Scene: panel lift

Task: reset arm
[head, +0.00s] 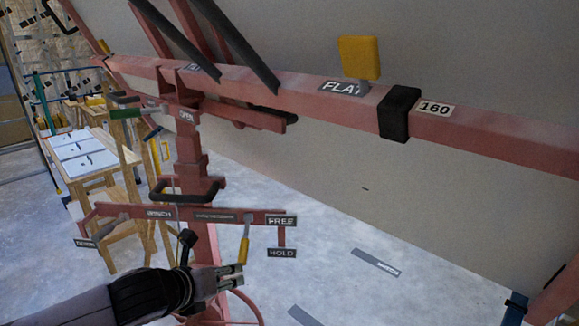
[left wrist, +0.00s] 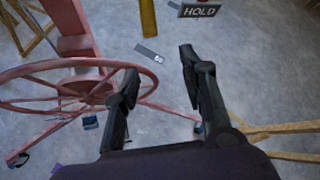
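The red panel lift has a column (head: 190,150) and a long red beam (head: 300,92) against a large pale panel (head: 440,50). A lever with a yellow grip (head: 244,248) hangs from the lower bar, left of the FREE (head: 281,220) and HOLD (head: 282,253) labels. My left gripper (head: 232,276) is just below that grip in the head view. In the left wrist view my left gripper (left wrist: 158,68) has its fingers apart with nothing between them. The yellow grip (left wrist: 148,18) shows beyond the fingertips. My right gripper is out of view.
A red spoked wheel (left wrist: 60,112) is left of my left fingers in the wrist view. A yellow block (head: 359,57) stands above the beam by a FLAT label, near a black band (head: 399,113). A wooden table (head: 93,170) is at left. Grey floor (head: 340,225) is open at right.

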